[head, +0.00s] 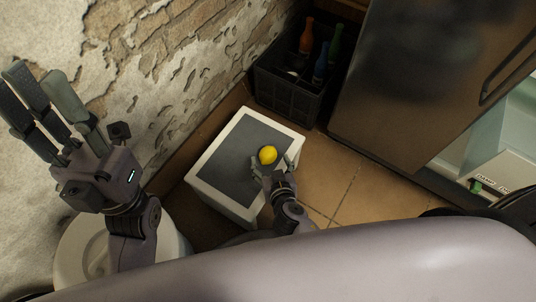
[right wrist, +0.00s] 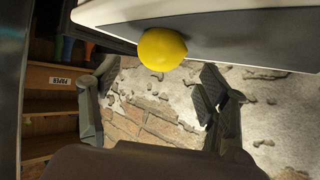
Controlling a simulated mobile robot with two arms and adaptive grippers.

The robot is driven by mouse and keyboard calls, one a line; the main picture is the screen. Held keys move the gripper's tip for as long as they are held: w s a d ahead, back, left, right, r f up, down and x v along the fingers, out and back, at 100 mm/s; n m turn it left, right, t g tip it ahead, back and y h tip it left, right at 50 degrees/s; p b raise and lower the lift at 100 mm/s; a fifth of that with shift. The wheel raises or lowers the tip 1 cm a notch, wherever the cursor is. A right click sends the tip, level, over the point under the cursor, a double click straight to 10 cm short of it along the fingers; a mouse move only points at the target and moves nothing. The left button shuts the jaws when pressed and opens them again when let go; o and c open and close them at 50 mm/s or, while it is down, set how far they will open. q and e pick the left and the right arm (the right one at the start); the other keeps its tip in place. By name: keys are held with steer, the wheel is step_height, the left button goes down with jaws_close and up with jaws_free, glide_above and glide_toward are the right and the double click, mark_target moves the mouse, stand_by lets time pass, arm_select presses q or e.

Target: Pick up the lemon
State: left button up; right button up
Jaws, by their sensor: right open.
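The yellow lemon (head: 268,155) lies on the dark grey top of a white box (head: 222,148), near its right side. My right gripper (head: 271,167) is open and close beside the lemon, on its near side. In the right wrist view the lemon (right wrist: 162,48) shows beyond and between the spread fingers of the right gripper (right wrist: 158,92), at the edge of the box top. No finger is closed on it. My left gripper (head: 50,100) is raised at the left with its fingers apart and nothing between them, far from the lemon.
A black crate (head: 285,92) with several bottles stands behind the box. A dark fridge-like cabinet (head: 425,80) is at the right. A rough brick and plaster wall (head: 185,60) runs along the left. A round white container (head: 85,245) stands at lower left. Tiled floor (head: 335,180) is clear right of the box.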

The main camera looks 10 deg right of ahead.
mark_target(269, 158)
steer(key=b+x, duration=0.1)
steer(key=x, duration=0.3)
steer(key=shift+d+f, duration=0.1)
steer(key=shift+f, duration=0.2)
steer(key=shift+c, duration=0.3)
steer(key=c, duration=1.2)
steer(key=shift+o, duration=0.2)
steer(key=shift+r, duration=0.1)
